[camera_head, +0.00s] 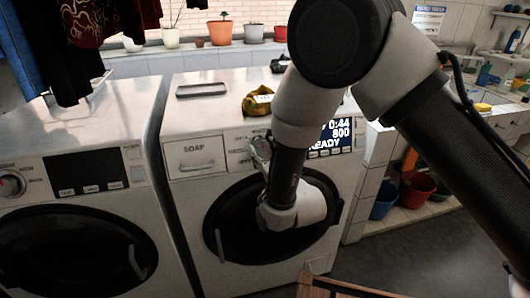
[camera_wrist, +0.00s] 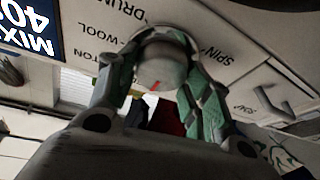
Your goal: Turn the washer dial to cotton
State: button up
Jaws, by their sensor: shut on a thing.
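The washer (camera_head: 190,215) is the white machine in the middle of the head view. Its dial (camera_wrist: 162,62) is a round grey knob, seen close in the wrist view, with a red mark near its lower edge. Printed labels around it read DRUM, WOOL, SPIN and a partly covered "...TON". The red mark lies on the side away from WOOL and DRUM; the label it faces, if any, is hidden. My gripper (camera_wrist: 160,75) is shut on the dial, one green-padded finger on each side. In the head view my gripper (camera_head: 262,150) largely covers the dial.
The soap drawer (camera_head: 196,157) is left of the dial, and a lit display (camera_head: 335,136) is right of it. A second washer (camera_head: 70,190) stands at the left. A crumpled green-yellow cloth (camera_head: 258,102) lies on top. Buckets (camera_head: 384,200) stand on a right shelf.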

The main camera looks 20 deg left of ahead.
jog(key=shift+m, duration=0.4)
jog(key=m+h, duration=0.1)
jog(key=m, duration=0.1)
jog(key=m+t, duration=0.1)
jog(key=m, duration=0.1)
jog(key=shift+s+a+m+h, duration=0.1)
jog(key=shift+a+m+h, duration=0.05)
jog(key=shift+m+h, duration=0.25)
jog(key=shift+m+t+h, duration=0.35)
jog(key=shift+m+h, duration=0.2)
jog(key=shift+m, duration=0.85)
jog(key=shift+m+t+h, duration=0.35)
jog(key=shift+m+h, duration=0.2)
jog(key=shift+m, duration=0.85)
jog(key=o, duration=1)
